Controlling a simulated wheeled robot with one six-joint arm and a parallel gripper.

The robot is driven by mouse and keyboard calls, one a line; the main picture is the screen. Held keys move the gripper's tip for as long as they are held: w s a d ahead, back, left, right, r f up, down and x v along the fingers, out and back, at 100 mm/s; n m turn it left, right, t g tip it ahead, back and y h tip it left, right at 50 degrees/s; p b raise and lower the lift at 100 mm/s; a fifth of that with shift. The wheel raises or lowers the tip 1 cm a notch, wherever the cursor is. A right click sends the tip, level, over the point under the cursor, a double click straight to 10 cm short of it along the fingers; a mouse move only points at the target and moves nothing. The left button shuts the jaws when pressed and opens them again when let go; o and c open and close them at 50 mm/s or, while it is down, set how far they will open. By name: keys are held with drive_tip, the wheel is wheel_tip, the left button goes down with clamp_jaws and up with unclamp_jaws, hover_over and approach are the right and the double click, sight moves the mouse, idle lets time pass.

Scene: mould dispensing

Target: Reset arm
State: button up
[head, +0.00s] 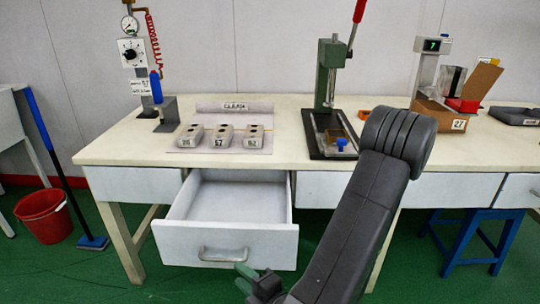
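My arm (366,205) rises in dark grey from the bottom edge, its rounded joint in front of the table's right part. A dark part with a green tip at the bottom edge, just in front of the open drawer, appears to be my gripper (252,279). It is small and partly cut off, so I cannot see its fingers clearly or whether it holds anything. The drawer (226,238) is pulled out and looks empty. Several grey mould blocks stand on the table, including the middle one (222,138), numbered 57, on a mat marked CLEAN (205,107).
The worktable (284,131) carries a gauge dispenser (134,52) at left, a green lever press (328,75) mid-right, and a cardboard box (436,113) beside a scale with a green display (432,46). A red bucket (44,217) stands at left; a blue stool (478,222) is under the table.

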sight(222, 258)
drive_tip(key=shift+b+x, duration=0.5)
drive_tip(key=shift+x, duration=4.05)
drive_tip(key=shift+w+r, duration=0.1)
drive_tip(key=shift+w, duration=0.25)
drive_tip(key=shift+s+a, duration=0.1)
